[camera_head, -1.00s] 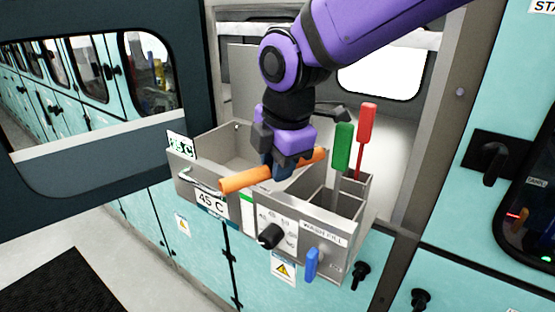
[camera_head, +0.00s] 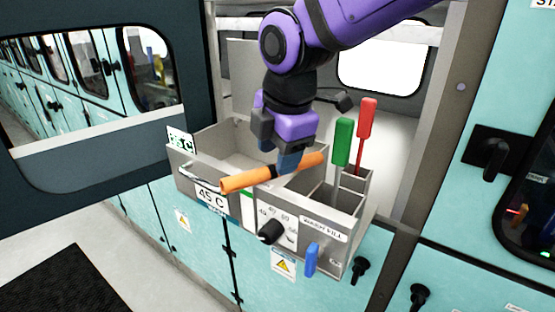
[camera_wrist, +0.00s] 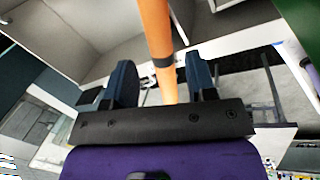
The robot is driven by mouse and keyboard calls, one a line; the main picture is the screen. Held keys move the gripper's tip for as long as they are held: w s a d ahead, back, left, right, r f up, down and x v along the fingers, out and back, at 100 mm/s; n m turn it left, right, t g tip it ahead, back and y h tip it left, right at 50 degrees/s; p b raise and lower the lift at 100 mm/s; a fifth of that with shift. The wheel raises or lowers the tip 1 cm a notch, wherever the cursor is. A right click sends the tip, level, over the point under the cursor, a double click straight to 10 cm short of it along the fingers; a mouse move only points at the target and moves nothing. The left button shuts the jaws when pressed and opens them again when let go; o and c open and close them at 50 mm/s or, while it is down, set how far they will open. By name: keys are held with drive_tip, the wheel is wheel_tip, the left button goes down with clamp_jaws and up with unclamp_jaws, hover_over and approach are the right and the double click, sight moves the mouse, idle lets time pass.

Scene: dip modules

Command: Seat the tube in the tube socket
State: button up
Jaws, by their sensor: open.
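The orange tube (camera_head: 245,181) has a dark band near its middle. It lies nearly level across the upper edge of the steel bath unit (camera_head: 335,222), over the divider between the two sides. In the wrist view the tube (camera_wrist: 155,30) runs between the two blue fingers, with space on either side of it. My gripper (camera_head: 289,161) is right above the tube, fingers pointing down. The gripper (camera_wrist: 162,85) is open and not clamped on the tube. I cannot make out the tube socket for certain; the tube and gripper cover part of the divider.
A green-handled tool (camera_head: 342,142) and a red-handled tool (camera_head: 366,122) stand upright at the right compartments. A black knob (camera_head: 270,232) and a blue lever (camera_head: 311,259) stick out in front. The left basin (camera_head: 222,150) looks empty. A window frame rises behind.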

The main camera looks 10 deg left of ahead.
drive_tip(key=v, duration=1.1)
drive_tip(key=w+d+m+t, duration=0.1)
drive_tip(key=d+m, duration=1)
drive_tip(key=d, duration=0.9)
drive_tip(key=s+d+f+m+t+h, duration=0.1)
drive_tip(key=s+d+f+m, duration=0.2)
drive_tip(key=s+d+m, duration=0.2)
drive_tip(key=s+d+f+m+t+h, duration=0.1)
drive_tip(key=s+d+f+m, duration=0.2)
drive_tip(key=d+m, duration=0.8)
drive_tip(key=shift+s+d, duration=1.05)
drive_tip(key=shift+s, duration=0.05)
